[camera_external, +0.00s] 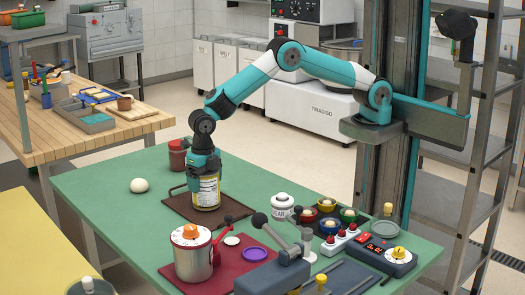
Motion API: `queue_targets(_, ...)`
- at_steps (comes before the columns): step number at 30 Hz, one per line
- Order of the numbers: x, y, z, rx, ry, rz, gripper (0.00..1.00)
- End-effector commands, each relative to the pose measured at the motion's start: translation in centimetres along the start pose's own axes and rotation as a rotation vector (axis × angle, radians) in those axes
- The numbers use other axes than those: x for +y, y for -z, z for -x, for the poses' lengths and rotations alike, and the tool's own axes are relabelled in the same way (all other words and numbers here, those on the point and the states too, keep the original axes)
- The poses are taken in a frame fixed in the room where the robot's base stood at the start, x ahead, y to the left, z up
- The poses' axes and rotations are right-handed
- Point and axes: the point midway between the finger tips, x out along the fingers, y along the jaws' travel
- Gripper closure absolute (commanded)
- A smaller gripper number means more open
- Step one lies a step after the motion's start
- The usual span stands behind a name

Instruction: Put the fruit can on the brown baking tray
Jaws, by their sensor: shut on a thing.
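The fruit can (208,192) is a small upright can with a white and yellow label. My gripper (205,172) points down and is shut on the can's upper part, hiding its top. The brown baking tray (178,205) lies flat on the green table, and the can is over its middle. The can's base appears at or very near the tray surface; I cannot tell whether it touches.
A dark red jar (177,155) stands behind the tray and a white ball (139,185) lies to its left. Several small bowls stand at right.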

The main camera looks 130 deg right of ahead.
Motion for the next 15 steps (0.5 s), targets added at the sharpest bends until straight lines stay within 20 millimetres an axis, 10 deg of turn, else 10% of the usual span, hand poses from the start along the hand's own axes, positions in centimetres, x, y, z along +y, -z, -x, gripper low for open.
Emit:
queue_targets(12, 0.11, -0.06, -0.71, -0.002, -0.004, 0.0, 0.57)
queue_targets(13, 0.05, -0.03, -0.71, -0.001, -0.002, 0.0, 0.04)
queue_targets(15, 0.05, -0.02, -0.7, -0.001, -0.002, 0.0, 0.0)
